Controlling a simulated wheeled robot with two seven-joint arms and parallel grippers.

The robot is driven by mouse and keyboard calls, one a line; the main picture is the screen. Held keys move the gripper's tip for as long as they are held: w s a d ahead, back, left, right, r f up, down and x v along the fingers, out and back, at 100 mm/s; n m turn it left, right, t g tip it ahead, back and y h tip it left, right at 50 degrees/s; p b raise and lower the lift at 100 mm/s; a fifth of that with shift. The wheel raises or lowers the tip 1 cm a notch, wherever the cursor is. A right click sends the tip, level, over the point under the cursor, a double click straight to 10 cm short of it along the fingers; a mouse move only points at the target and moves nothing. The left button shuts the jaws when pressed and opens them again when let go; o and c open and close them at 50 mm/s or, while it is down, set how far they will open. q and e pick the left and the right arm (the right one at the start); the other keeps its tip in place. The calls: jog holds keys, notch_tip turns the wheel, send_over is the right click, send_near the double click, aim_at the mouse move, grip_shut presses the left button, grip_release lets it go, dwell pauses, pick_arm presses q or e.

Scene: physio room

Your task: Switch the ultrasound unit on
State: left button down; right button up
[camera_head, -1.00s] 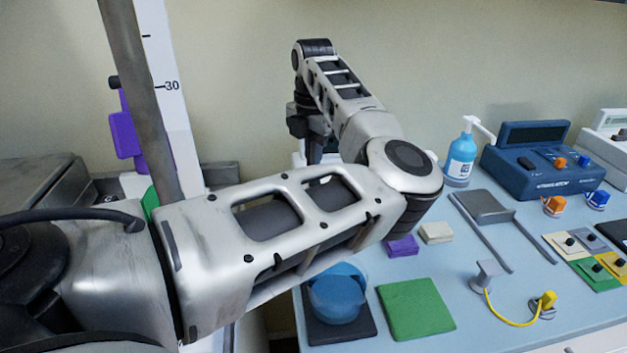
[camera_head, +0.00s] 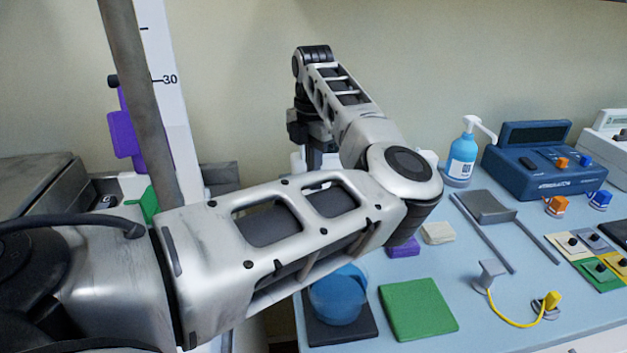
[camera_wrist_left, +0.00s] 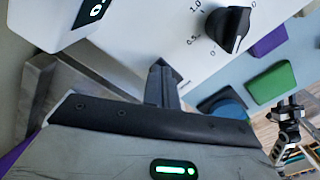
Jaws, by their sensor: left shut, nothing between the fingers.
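The ultrasound unit is a white-faced box, and its panel (camera_wrist_left: 185,40) fills much of the left wrist view. It has a black knob (camera_wrist_left: 230,28) with a printed scale beside it and a dark display (camera_wrist_left: 92,10) with lit digits. In the head view my left arm hides most of the unit; only small white bits show around the arm. My left gripper (camera_wrist_left: 163,82) is shut and empty, its fingertips over the lower part of the panel. I cannot tell whether they touch it. A power switch is not clearly visible. A dark jointed part, probably my right gripper (camera_wrist_left: 288,112), shows at the right, too small to read.
A blue pump bottle (camera_head: 461,160) and a blue stimulator box (camera_head: 535,165) stand farther right. A yellow cable (camera_head: 512,320) lies on the table.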

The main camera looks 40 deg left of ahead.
pick_arm(q)
jog(key=shift+f, duration=0.2)
jog(key=shift+r, duration=0.15)
jog(key=shift+r+p, duration=2)
jog(key=shift+r, duration=1.45)
jog(key=shift+f, duration=0.1)
